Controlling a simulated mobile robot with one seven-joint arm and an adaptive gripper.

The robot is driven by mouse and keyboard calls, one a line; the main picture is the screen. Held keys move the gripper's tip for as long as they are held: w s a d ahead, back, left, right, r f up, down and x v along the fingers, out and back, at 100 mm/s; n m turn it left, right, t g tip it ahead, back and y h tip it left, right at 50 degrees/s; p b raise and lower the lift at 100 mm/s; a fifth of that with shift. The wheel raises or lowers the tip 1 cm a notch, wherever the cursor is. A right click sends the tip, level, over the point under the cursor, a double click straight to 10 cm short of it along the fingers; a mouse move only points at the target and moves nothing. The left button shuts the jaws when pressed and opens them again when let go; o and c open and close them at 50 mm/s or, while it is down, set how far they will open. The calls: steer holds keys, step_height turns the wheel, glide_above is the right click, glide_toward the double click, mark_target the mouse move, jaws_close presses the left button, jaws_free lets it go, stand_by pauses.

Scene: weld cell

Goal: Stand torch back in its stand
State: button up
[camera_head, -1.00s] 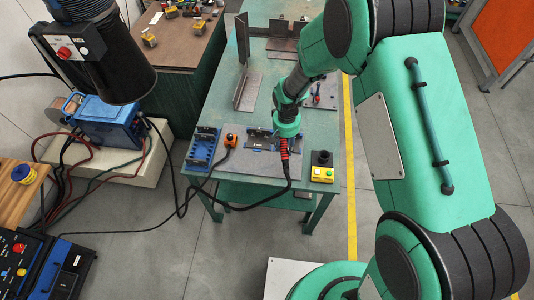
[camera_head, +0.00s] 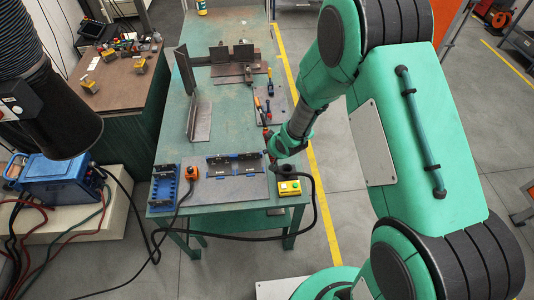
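My gripper (camera_head: 272,160) is at the end of my green arm, above the right front part of the green table (camera_head: 235,100). Its fingers are small and mostly hidden by the wrist. A red and black piece at the wrist's left edge looks like the torch (camera_head: 267,136), mostly covered by my arm. Its black cable (camera_head: 311,205) comes out to the right of the wrist and loops down past the table's front. The black holder, probably the torch stand (camera_head: 286,170), is at the yellow box (camera_head: 289,188) near the front right corner, partly covered.
A blue tray (camera_head: 164,187) and an orange-topped piece (camera_head: 190,172) are at the table's front left. A plate with a blue fixture (camera_head: 235,163) lies beside them. Upright metal plates (camera_head: 198,118) and hand tools (camera_head: 258,102) are farther back.

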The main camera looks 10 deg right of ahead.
steer(key=s+d+r+n+t+y, duration=0.1)
steer(key=s+d+r+t+y, duration=0.2)
steer(key=d+r+t, duration=0.3)
step_height(320, 180, up, 3)
steer(key=shift+d+f+y+b, duration=0.1)
steer(key=shift+d+y+b, duration=0.35)
steer(key=shift+y, duration=0.05)
steer(key=shift+s+f, duration=0.1)
steer(key=shift+f, duration=0.05)
steer(key=shift+f+b, duration=1.75)
steer(key=shift+f, duration=1)
steer(key=shift+b, duration=0.4)
stand_by(0.8)
steer(key=shift+f+b, duration=2.35)
steer(key=shift+f, duration=0.55)
